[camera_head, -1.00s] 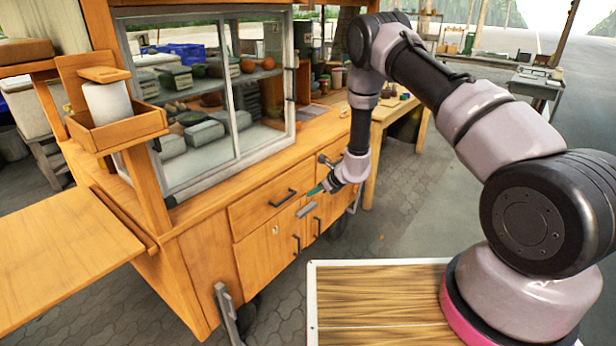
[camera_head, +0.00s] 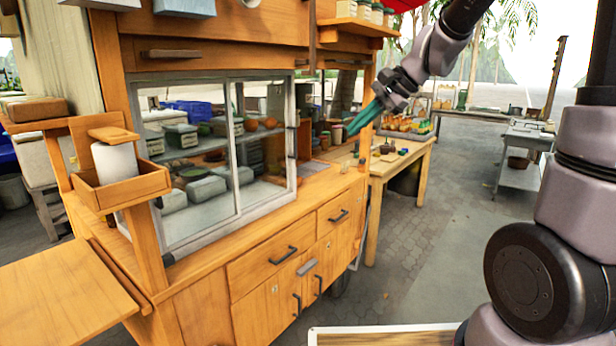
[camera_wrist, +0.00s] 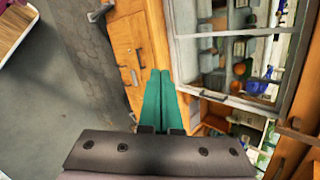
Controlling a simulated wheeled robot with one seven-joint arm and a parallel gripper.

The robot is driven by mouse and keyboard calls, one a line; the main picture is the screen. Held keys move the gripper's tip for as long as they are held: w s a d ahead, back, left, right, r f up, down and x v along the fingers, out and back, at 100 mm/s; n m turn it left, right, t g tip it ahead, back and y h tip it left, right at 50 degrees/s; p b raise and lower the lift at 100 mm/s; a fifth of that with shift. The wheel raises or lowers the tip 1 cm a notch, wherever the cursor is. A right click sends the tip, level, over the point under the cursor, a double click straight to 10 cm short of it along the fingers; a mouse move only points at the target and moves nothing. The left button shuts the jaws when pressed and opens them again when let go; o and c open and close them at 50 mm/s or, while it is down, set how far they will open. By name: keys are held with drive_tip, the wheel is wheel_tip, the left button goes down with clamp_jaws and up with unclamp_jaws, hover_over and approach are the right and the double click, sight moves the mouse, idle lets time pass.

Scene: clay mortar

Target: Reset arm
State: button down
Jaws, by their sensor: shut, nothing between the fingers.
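My gripper (camera_head: 362,117) is raised in the head view, in front of the right end of the wooden cart (camera_head: 225,255). Its teal fingers point down and to the left, and they are shut with nothing between them. In the wrist view, the two teal fingers (camera_wrist: 161,100) lie side by side, touching. The cart's drawers and glass case show beyond them there. The arm is bent upward on the right side of the head view, and its upper part leaves the top of the picture.
A glass case (camera_head: 210,150) with containers stands on the cart. A side shelf (camera_head: 60,285) juts out at the left. A wooden table (camera_head: 390,170) with small items stands behind the gripper. A metal table (camera_head: 525,150) is at the right. Open paving lies between.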

drive_tip(key=s+d+r+n+t+h, duration=0.1)
drive_tip(key=s+d+r+n+h, duration=0.1)
drive_tip(key=s+d, duration=0.4)
drive_tip(key=s+d+r+n+t+h, duration=0.2)
drive_tip(key=s+d, duration=0.5)
drive_tip(key=s, duration=0.5)
drive_tip(key=shift+s+r+n+h, duration=0.2)
drive_tip(key=shift+r+n+h, duration=0.5)
drive_tip(key=shift+n+h, duration=0.2)
